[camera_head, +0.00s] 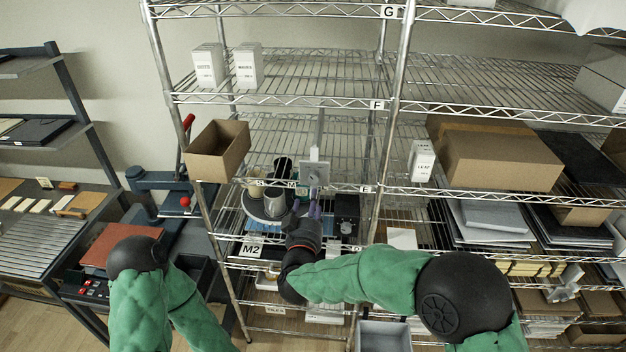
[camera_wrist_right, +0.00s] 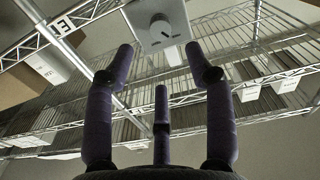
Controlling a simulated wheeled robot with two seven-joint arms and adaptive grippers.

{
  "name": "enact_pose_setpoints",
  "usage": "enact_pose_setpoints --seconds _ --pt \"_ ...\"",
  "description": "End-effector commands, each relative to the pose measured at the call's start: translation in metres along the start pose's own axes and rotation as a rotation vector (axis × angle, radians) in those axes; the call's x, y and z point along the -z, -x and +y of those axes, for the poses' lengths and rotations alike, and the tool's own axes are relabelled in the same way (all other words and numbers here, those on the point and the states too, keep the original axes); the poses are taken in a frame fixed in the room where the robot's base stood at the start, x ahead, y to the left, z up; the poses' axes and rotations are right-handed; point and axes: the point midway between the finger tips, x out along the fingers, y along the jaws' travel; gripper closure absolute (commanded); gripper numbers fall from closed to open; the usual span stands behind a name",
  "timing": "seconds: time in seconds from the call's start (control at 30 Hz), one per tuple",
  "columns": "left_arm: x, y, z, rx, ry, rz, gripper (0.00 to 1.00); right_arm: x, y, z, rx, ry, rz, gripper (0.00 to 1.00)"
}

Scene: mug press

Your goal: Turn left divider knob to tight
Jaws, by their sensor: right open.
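A pale divider plate (camera_head: 315,171) stands on a wire shelf in the middle bay, with a grey upright strip above it.
A tray with several mugs (camera_head: 275,205) sits left of my right gripper, and a dark box (camera_head: 347,208) to its right. An open cardboard box (camera_head: 218,150) sticks out at the left post. Shelf rails and posts frame the opening closely.

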Motion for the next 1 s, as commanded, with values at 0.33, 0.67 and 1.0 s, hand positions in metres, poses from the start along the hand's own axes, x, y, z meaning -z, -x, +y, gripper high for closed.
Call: enact_pose_setpoints --seconds 0.33,0.67,1.0 --pt "0.0 0.008 0.003 0.0 0.0 0.0 0.6 0.0 -0.062 0.001 -0.002 0.0 -0.002 0.46" --pt "0.0 0.012 0.004 0.0 0.0 0.0 0.6 -0.001 -0.091 0.0 0.001 0.0 -0.002 0.46" --pt "0.0 0.012 0.004 0.0 0.0 0.0 0.6 -0.001 -0.093 0.0 0.001 -0.001 -0.001 0.57"
